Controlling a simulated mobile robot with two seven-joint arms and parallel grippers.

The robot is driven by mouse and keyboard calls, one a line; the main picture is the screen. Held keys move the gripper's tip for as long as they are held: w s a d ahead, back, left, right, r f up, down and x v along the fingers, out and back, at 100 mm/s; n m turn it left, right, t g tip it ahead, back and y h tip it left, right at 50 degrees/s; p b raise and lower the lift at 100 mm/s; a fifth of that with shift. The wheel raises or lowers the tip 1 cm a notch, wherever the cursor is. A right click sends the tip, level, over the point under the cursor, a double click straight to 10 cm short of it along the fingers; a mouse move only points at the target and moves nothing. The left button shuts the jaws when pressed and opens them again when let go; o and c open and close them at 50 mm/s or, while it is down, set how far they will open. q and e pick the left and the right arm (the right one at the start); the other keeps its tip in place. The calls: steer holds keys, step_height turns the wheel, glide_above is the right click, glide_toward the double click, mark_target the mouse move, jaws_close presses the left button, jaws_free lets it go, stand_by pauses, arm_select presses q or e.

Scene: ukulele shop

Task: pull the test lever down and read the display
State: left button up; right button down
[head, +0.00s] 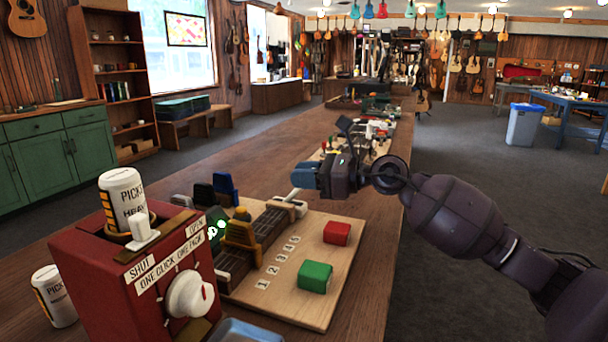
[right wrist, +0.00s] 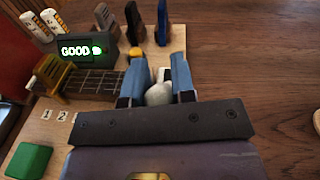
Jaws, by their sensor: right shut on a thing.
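My right gripper (head: 304,178) reaches over the far edge of the wooden test board (head: 258,300). In the right wrist view its blue fingers (right wrist: 160,76) are shut on the rounded white knob of the test lever (right wrist: 158,94). In the head view the pale lever arm (head: 293,194) shows just below the gripper; the knob is hidden. The display (right wrist: 76,50) reads "GOOD" with a green light beside it in the right wrist view. In the head view the display (head: 216,229) glows green, partly covered. A yellow-brown capo (head: 240,237) sits on the fretboard piece.
A red pick dispenser (head: 118,290) with a white knob stands at the near left, a can (head: 123,192) on top and another can (head: 53,298) beside it. Green (head: 315,277) and red (head: 337,233) blocks lie on the board. Several capos stand behind the display.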

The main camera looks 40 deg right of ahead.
steer(key=c, duration=1)
jaws_free()
steer(key=shift+o, duration=0.2)
steer(key=shift+s, duration=0.1)
steer(key=shift+s+d, duration=0.2)
steer(key=f+p+v, duration=0.1)
steer(key=p+v, duration=0.1)
steer(key=v, duration=0.8)
steer(key=shift+r, duration=0.5)
